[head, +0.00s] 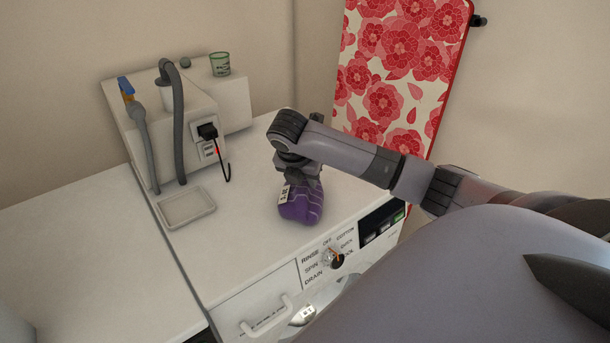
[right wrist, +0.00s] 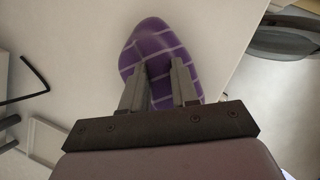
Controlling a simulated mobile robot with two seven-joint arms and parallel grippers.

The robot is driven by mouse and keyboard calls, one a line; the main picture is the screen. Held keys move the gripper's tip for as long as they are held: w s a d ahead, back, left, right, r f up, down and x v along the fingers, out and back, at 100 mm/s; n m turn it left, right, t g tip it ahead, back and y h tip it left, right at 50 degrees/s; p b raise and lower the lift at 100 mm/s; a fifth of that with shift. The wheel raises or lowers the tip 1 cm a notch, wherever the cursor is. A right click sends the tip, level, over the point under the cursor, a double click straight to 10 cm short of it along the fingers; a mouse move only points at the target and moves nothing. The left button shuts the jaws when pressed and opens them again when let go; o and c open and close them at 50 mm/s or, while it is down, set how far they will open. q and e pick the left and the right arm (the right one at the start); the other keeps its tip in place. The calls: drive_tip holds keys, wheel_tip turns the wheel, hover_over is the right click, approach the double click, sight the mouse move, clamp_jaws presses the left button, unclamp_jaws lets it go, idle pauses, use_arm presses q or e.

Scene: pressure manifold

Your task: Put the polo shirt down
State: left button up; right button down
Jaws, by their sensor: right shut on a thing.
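The polo shirt (head: 300,205) is a purple bundle with pale stripes and a small white tag, over the white top of the washing machine (head: 250,235), near its front edge. My right gripper (head: 298,180) points down from above and is shut on it. In the right wrist view the shirt (right wrist: 160,55) sits between and beyond the two fingers of the gripper (right wrist: 160,90). I cannot tell whether the shirt's underside touches the machine top. My left gripper is not in view.
A shallow tray (head: 186,208) lies left of the shirt. Behind it stands a white box (head: 185,125) with grey hoses and a black plug (head: 207,131). A green cup (head: 220,64) is at the back. A floral board (head: 400,70) leans at the wall.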

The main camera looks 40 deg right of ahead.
drive_tip(key=c, duration=0.8)
unclamp_jaws()
drive_tip(key=shift+f, duration=0.1)
drive_tip(key=shift+c, duration=0.2)
drive_tip(key=v, duration=1.2)
drive_tip(key=shift+a, duration=0.1)
